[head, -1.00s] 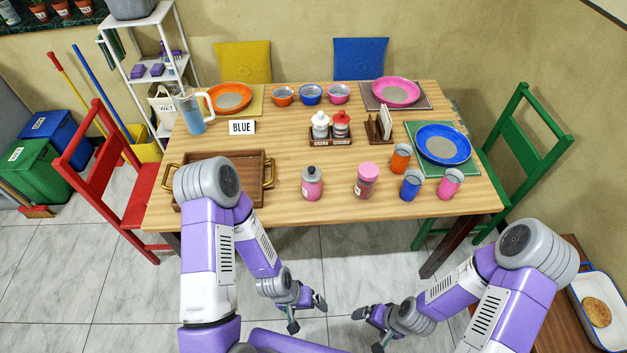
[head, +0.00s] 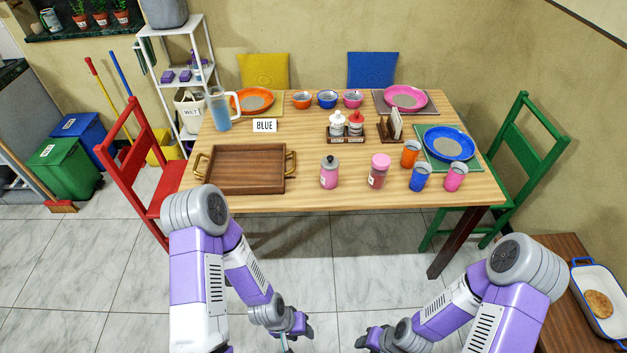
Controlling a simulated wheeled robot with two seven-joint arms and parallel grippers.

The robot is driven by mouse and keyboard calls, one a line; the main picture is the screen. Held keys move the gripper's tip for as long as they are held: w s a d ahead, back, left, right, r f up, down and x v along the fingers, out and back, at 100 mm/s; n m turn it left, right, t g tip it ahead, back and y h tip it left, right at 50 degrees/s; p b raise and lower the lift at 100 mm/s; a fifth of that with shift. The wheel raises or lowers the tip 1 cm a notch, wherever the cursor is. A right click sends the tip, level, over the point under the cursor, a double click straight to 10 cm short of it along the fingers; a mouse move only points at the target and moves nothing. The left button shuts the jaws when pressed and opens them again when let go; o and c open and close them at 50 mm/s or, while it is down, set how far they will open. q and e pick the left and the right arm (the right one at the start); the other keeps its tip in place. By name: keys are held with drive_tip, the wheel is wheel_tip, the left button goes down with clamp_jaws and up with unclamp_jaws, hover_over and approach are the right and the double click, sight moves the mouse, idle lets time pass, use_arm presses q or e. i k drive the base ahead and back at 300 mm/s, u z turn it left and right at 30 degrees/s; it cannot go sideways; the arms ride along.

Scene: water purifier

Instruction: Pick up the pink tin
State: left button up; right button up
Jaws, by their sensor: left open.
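The pink tin (head: 378,171) stands upright near the front edge of the wooden table, right of the middle. It has a pink lid and a small pale label. My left gripper (head: 293,336) is open and empty, low in front of the table and well short of the tin. My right gripper (head: 366,342) is at the bottom edge, partly cut off; its jaws cannot be made out.
Orange, blue and pink cups (head: 420,177) stand right of the tin. A wooden tray with brass handles (head: 236,168) lies to the left. A condiment rack (head: 346,136) stands behind the tin. A red chair (head: 128,165) and a green chair (head: 512,170) flank the table (head: 300,200).

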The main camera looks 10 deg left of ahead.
sight(328, 179)
drive_tip(key=u, duration=1.95)
drive_tip(key=i, duration=1.3)
drive_tip(key=z, duration=1.5)
